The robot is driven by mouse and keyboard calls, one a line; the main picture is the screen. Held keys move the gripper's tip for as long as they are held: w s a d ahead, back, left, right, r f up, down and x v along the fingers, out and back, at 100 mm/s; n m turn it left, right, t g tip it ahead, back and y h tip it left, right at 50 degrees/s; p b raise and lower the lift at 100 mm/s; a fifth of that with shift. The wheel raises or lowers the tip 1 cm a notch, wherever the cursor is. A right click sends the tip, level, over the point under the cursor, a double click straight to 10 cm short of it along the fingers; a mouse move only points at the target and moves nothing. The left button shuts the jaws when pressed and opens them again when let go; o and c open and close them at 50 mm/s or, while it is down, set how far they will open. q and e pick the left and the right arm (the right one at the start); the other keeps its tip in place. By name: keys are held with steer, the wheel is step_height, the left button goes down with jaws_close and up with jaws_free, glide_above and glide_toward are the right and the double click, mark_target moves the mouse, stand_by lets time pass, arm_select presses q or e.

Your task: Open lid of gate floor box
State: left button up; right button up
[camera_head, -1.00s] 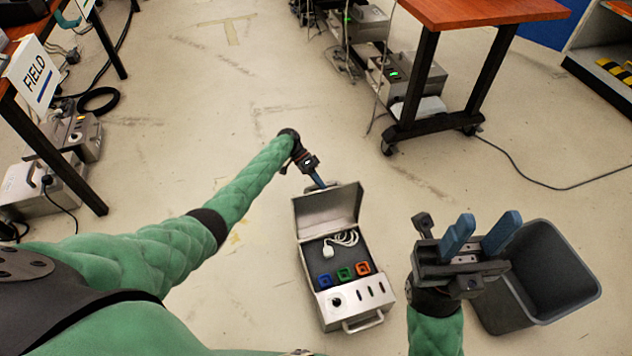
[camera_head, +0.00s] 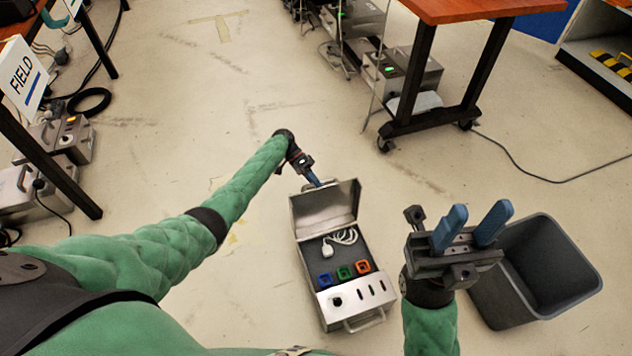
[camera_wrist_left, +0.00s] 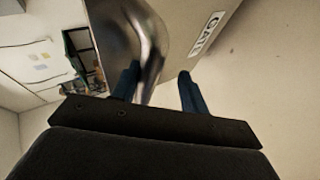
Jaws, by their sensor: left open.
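The gate floor box (camera_head: 350,309) is a metal case on the floor, with its lid (camera_head: 325,208) standing raised at its far side. Inside are a coiled white cable with a plug (camera_head: 340,240) and blue, green and orange square sockets (camera_head: 344,272). My left gripper (camera_head: 315,183) is behind the lid's upper edge. In the left wrist view, the left gripper's (camera_wrist_left: 158,82) blue fingers are apart, with a shiny curved metal part between or just beyond them, beside a label reading GATE (camera_wrist_left: 207,33). My right gripper (camera_head: 472,226) is open and empty, right of the box.
A grey bin (camera_head: 575,300) stands to the right, close to my right gripper. A wheeled table (camera_head: 470,10) with equipment under it is at the back. A table with a FIELD sign (camera_head: 22,75) is at left. Open floor lies beyond the box.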

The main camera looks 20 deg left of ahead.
arm_select(q)
steer(key=shift+w+r, duration=0.15)
steer(key=shift+r, duration=0.1)
steer(key=v, duration=0.7)
steer(key=shift+a+r, duration=0.2)
steer(key=shift+a, duration=0.1)
steer(key=shift+w, duration=0.15)
